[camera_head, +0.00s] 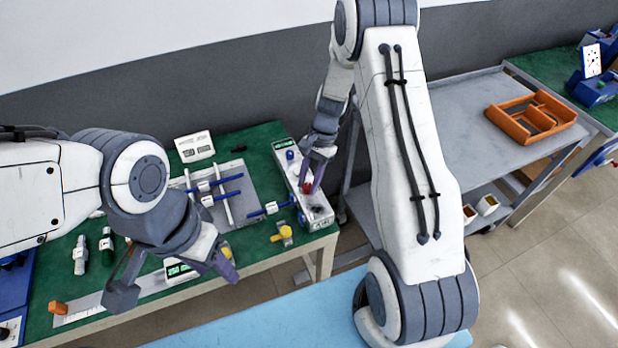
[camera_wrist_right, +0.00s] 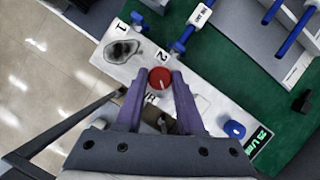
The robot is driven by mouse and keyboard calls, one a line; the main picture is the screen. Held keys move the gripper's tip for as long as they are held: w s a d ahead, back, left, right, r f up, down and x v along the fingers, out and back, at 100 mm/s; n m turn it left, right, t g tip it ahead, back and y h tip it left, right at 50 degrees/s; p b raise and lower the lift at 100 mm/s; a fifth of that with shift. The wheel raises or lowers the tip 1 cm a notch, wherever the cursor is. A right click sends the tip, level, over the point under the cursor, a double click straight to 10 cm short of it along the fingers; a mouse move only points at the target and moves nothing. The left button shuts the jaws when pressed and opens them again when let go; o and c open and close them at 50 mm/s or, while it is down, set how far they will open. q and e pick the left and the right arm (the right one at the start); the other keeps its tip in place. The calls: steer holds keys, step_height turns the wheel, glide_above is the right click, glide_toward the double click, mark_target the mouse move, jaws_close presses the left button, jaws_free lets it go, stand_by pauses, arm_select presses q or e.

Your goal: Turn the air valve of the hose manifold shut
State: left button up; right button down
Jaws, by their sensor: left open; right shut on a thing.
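The hose manifold is a long white panel (camera_head: 318,205) at the right end of the green table; it also fills the middle of the right wrist view (camera_wrist_right: 196,100). On it is a red round knob (camera_head: 306,188) with a pale mark, seen from above in the right wrist view (camera_wrist_right: 159,77). The lettering beside the knob is partly hidden. My right gripper (camera_head: 311,180) reaches down to the panel. Its purple fingers (camera_wrist_right: 158,83) are shut on the red knob, one on each side. My left gripper (camera_head: 178,283) is open and empty over the table's front edge.
Numbers 1 and 2 mark ports on the panel; a blue knob (camera_wrist_right: 234,129) sits near its display. Blue-ended hoses (camera_head: 270,209) and a yellow fitting (camera_head: 284,234) lie left of it. A grey cart (camera_head: 465,120) with an orange tray (camera_head: 530,117) stands right.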

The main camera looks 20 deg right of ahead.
steer(key=n+g+h, duration=0.1)
steer(key=n, duration=0.2)
steer(key=shift+w+a+n+p, duration=0.1)
steer(key=shift+n+p, duration=0.2)
steer(key=shift+p, duration=0.1)
steer(key=shift+n+g+h, duration=0.3)
steer(key=shift+n+h, duration=0.4)
steer(key=shift+n, duration=1.2)
steer(key=c, duration=0.5)
jaws_free()
steer(key=b+v, duration=0.1)
steer(key=v, duration=0.9)
steer(key=shift+w+a+r, duration=0.1)
steer(key=shift+w+r, duration=0.1)
steer(key=shift+w, duration=0.05)
